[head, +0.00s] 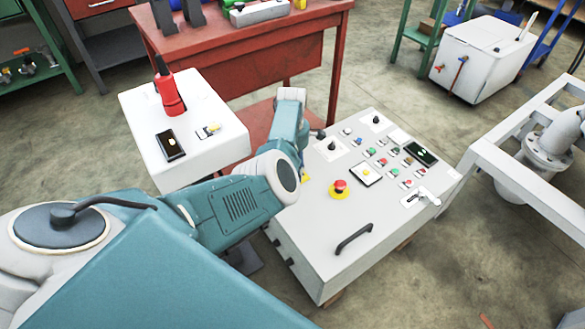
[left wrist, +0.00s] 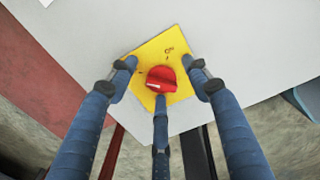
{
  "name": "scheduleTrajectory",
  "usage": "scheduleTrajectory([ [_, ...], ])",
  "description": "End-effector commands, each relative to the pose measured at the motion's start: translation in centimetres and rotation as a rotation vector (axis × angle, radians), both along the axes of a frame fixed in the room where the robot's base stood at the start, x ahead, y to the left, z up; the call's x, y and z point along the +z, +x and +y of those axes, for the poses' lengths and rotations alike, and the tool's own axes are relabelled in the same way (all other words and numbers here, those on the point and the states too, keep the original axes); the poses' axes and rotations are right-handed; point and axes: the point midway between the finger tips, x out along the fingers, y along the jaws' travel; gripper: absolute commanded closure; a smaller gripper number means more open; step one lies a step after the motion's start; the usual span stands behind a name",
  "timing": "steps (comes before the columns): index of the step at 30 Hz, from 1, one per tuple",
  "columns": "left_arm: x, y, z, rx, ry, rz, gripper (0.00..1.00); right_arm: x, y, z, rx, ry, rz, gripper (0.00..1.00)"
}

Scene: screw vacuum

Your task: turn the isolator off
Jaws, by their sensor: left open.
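The isolator shows in the left wrist view as a red knob (left wrist: 160,79) with a white mark, on a square yellow plate (left wrist: 150,55). The plate is fixed to a pale flat surface near its edge. My left gripper (left wrist: 163,85) has its three dark blue fingers spread open around the knob. The upper fingers lie over the plate's left and right sides, and the lower finger ends just below the knob. I cannot tell whether any finger touches it. In the head view my left arm hides the gripper and most of that area. My right gripper is not in view.
The sloped control panel (head: 322,262) carries buttons, a red emergency stop (head: 340,186) and a black handle (head: 354,239). A white box (head: 212,158) with a red device (head: 170,95) stands at left. A red workbench (head: 235,62) is behind. A grey frame (head: 530,195) is at right.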

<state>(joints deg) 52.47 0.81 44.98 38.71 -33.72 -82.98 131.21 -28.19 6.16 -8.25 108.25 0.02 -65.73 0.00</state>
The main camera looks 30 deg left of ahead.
Motion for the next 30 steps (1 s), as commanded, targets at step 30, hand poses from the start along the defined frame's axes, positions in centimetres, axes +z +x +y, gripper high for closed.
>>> scheduleTrajectory([
  [30, 12.0, 0.2, -0.2, -0.003, 0.0, -0.001, 0.51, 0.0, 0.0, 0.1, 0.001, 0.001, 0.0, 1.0],
])
